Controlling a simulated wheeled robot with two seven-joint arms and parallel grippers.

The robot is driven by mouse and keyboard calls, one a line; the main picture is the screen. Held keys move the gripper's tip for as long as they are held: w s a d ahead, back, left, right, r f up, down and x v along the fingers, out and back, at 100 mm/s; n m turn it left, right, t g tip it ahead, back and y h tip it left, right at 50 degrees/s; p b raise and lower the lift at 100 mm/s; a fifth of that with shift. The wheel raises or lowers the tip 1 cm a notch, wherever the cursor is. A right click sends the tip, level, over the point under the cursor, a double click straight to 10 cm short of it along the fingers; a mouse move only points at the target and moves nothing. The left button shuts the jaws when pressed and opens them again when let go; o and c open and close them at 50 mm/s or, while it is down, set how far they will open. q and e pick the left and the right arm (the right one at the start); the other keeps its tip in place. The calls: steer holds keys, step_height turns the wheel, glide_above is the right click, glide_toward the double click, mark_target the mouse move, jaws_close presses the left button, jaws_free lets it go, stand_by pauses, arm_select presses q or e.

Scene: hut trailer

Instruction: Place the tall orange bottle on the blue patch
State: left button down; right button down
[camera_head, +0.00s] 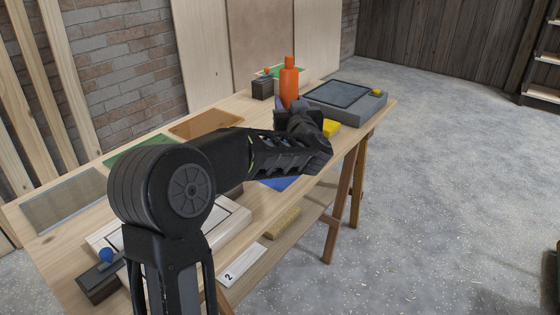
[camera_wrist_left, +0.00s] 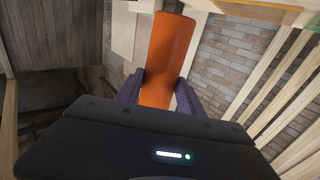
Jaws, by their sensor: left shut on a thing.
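The tall orange bottle (camera_head: 289,84) stands upright in the head view, above the workbench, its lower part hidden by my left gripper (camera_head: 292,112). My left gripper is shut on the bottle, with a finger on either side. In the left wrist view the bottle (camera_wrist_left: 168,55) fills the gap between the two fingers (camera_wrist_left: 160,92). The blue patch (camera_head: 280,183) lies on the bench, partly hidden below my left forearm. I cannot tell whether the bottle's base touches anything. My right gripper is not in view.
A grey case (camera_head: 345,97) lies at the bench's far right end, with a yellow block (camera_head: 331,128) near it. An orange-brown patch (camera_head: 206,124) and a green patch (camera_head: 143,150) lie along the wall side. A dark block with a blue knob (camera_head: 103,283) is at the near left.

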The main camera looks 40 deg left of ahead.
arm_select(q)
steer(key=shift+f+b, duration=0.8)
steer(key=shift+f, duration=1.6)
step_height(320, 180, down, 5)
steer(key=shift+f+b, duration=0.1)
steer(key=shift+b, duration=0.75)
steer(key=c, duration=0.7)
jaws_free()
steer(key=shift+f, duration=0.1)
steer(key=shift+c, duration=0.2)
